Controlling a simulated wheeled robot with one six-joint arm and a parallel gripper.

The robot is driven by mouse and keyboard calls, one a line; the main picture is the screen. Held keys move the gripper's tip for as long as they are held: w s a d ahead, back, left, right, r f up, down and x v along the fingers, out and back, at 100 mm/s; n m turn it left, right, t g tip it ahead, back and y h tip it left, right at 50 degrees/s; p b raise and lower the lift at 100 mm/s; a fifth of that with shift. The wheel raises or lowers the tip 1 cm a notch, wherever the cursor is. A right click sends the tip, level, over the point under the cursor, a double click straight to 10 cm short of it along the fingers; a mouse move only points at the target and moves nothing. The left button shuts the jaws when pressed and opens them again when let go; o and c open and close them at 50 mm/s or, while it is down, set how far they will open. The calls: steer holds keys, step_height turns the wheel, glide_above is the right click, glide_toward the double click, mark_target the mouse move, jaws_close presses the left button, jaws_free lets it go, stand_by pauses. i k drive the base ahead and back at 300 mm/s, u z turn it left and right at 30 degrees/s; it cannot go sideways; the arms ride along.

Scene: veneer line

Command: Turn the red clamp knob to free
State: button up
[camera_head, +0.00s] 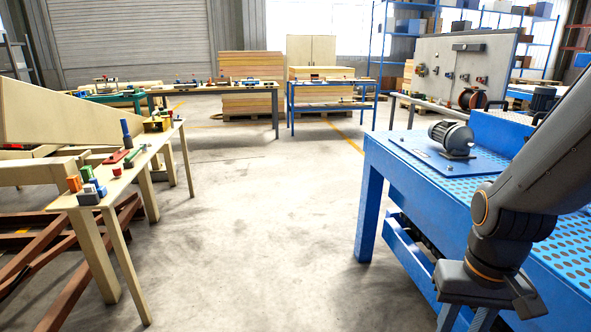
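I cannot make out for certain which part is the red clamp knob. A small red knob-like piece (117,171) stands on the wooden table at left, and a red flat block (114,157) lies just behind it. More small red parts show on the far benches, too small to tell apart. My gripper (485,288) hangs at the lower right, in front of the blue perforated table, far from the left table. Its fingertips are not clearly seen, so I cannot tell whether it is open or shut.
The wooden table (98,190) at left holds several coloured blocks. The blue table (420,190) at right carries a grey motor (452,137). A grey panel (463,62) with fittings stands behind it. The concrete floor (255,225) between the tables is clear.

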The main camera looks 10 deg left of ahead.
mark_target(117, 172)
steer(key=u, duration=0.35)
steer(key=i, duration=1.75)
steer(key=u, duration=1.6)
steer(key=i, duration=1.3)
steer(key=u, duration=0.75)
